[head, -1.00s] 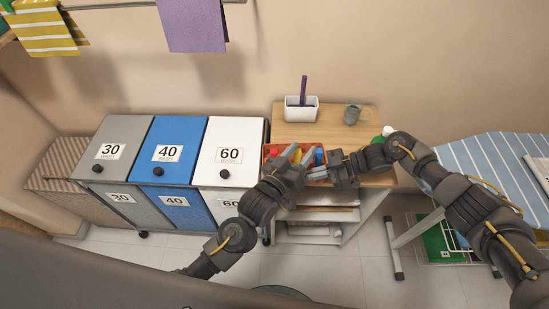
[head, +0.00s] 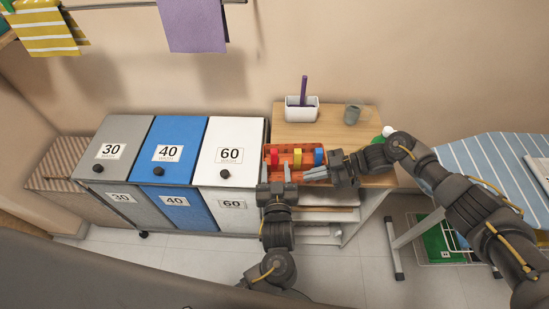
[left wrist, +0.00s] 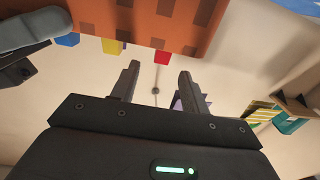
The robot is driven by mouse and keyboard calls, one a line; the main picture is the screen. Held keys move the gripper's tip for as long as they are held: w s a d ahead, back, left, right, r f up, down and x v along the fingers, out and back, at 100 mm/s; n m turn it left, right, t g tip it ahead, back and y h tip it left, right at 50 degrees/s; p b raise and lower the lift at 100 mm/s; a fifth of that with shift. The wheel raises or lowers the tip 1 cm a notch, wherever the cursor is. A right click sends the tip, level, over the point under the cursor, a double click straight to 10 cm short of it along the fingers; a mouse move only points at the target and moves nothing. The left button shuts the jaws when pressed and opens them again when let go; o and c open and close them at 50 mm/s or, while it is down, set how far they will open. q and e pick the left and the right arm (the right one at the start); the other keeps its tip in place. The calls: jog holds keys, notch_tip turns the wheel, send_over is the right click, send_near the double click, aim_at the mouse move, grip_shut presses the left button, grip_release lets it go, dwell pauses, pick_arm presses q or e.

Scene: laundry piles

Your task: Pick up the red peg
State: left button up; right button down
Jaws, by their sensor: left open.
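The red peg (head: 274,158) stands at the left end of an orange checkered holder (head: 292,147) on the wooden cabinet. A yellow-orange peg (head: 297,158) and a blue peg (head: 319,156) stand to its right. My left gripper (head: 276,171) is open and empty, just in front of the red peg, its fingers pointing toward it. In the left wrist view, the red peg (left wrist: 162,57) shows ahead, roughly between the open fingers (left wrist: 158,80) and apart from them. My right gripper (head: 325,166) is at the holder's right front, near the blue peg; its jaw gap is unclear.
A white pot (head: 301,114) with a purple stick and a grey cup (head: 352,114) stand behind the holder. A green bottle (head: 386,134) is partly hidden by my right arm. Laundry bins (head: 230,145) stand to the left, and a striped ironing board (head: 490,165) to the right.

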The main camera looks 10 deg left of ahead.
aim_at(274, 156)
pick_arm(q)
jog(key=shift+x, duration=4.2)
jog(key=shift+a+f, duration=0.1)
jog(key=shift+f, duration=0.05)
grip_shut()
notch_tip(274, 156, up, 10)
